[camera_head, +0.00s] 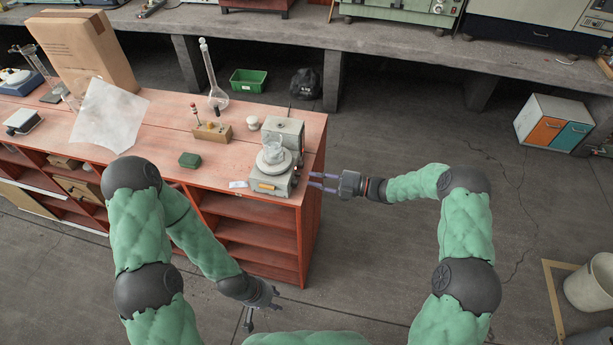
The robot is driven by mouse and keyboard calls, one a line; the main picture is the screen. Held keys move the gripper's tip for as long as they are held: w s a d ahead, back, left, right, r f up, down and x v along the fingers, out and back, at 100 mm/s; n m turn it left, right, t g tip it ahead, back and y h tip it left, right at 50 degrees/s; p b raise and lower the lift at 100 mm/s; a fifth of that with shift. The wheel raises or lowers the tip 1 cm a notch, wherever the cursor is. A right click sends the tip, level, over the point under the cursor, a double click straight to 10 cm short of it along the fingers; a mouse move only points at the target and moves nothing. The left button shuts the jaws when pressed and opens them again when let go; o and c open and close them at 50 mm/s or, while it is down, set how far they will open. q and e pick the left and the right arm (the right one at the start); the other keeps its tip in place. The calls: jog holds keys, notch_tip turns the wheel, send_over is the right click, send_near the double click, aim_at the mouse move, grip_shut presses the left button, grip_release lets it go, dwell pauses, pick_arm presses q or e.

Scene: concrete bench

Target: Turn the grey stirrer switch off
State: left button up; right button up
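My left gripper (264,308) is low in front of the bench, open and empty.
A grey box (284,127) stands right behind the stirrer. A small white piece (238,184) lies to its left.

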aim_at(306, 184)
jog(key=shift+x, duration=1.75)
grip_shut()
jog(key=n+b, duration=0.2)
jog(key=b, duration=0.2)
jog(key=n+b, duration=0.3)
jog(key=b, duration=0.1)
jog(key=shift+f, duration=0.25)
jog(key=shift+r+n+b, duration=0.15)
jog(key=shift+n+b, duration=1.35)
jog(key=shift+b, duration=0.15)
